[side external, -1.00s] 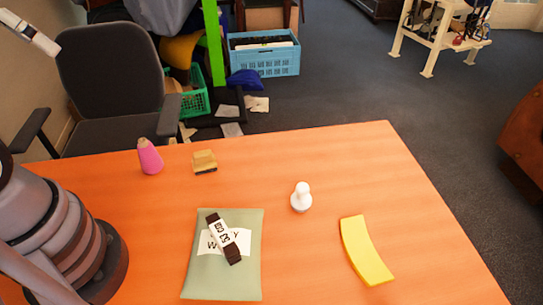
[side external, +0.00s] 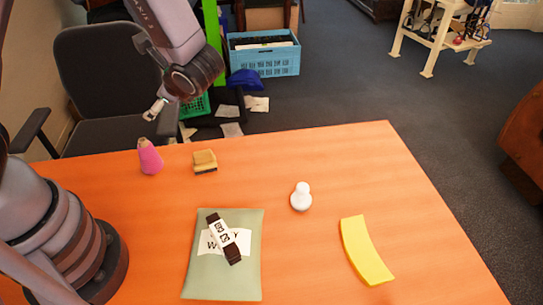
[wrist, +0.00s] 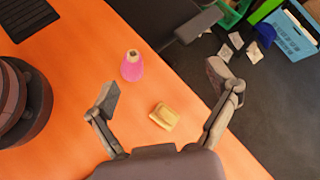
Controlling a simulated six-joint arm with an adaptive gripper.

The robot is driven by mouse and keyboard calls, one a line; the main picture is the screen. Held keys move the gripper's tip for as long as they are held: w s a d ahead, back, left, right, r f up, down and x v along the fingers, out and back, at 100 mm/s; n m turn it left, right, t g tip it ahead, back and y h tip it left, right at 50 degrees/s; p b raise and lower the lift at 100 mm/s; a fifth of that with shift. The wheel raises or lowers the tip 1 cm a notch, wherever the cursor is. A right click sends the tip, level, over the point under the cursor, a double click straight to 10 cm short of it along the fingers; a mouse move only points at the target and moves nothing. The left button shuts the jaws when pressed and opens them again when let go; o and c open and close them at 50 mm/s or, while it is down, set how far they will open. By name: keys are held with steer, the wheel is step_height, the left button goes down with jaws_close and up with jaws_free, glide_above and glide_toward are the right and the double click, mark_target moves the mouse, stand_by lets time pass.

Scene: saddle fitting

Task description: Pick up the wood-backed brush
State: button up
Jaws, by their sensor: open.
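The wood-backed brush (side external: 204,161) is a small block with a tan wooden top and a darker underside. It lies on the orange table (side external: 300,150) near the far edge, right of a pink cone (side external: 150,157). In the wrist view the brush (wrist: 164,115) shows between and beyond the spread fingers of my gripper (wrist: 168,98). My gripper also shows in the side view (side external: 155,108), above the table's far edge, up and to the left of the brush.
A white knobbed piece (side external: 301,197) stands mid-table. A yellow curved strip (side external: 365,250) lies at right. A chair (side external: 105,85) stands beyond the far edge. The table between brush and white piece is clear.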

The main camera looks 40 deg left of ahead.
steer(key=w+d+f+m+t+y, duration=0.1)
steer(key=w+d+f+m+t, duration=0.15)
steer(key=f+m, duration=0.4)
steer(key=m+t, duration=0.4)
steer(key=m, duration=0.1)
glide_toward(203, 156)
steer(key=a, duration=0.1)
steer(key=w+a, duration=0.2)
steer(key=shift+a+f+h, duration=0.15)
steer(key=shift+f+h, duration=0.15)
steer(key=shift+h, duration=0.1)
steer(key=shift+f, duration=0.3)
steer(key=shift+w+a+f, duration=0.15)
steer(key=shift+w+a, duration=0.05)
steer(key=shift+a, duration=0.1)
steer(key=x, duration=0.6)
steer(key=shift+w+a, duration=0.2)
steer(key=c, duration=1.3)
steer(key=shift+o, duration=0.2)
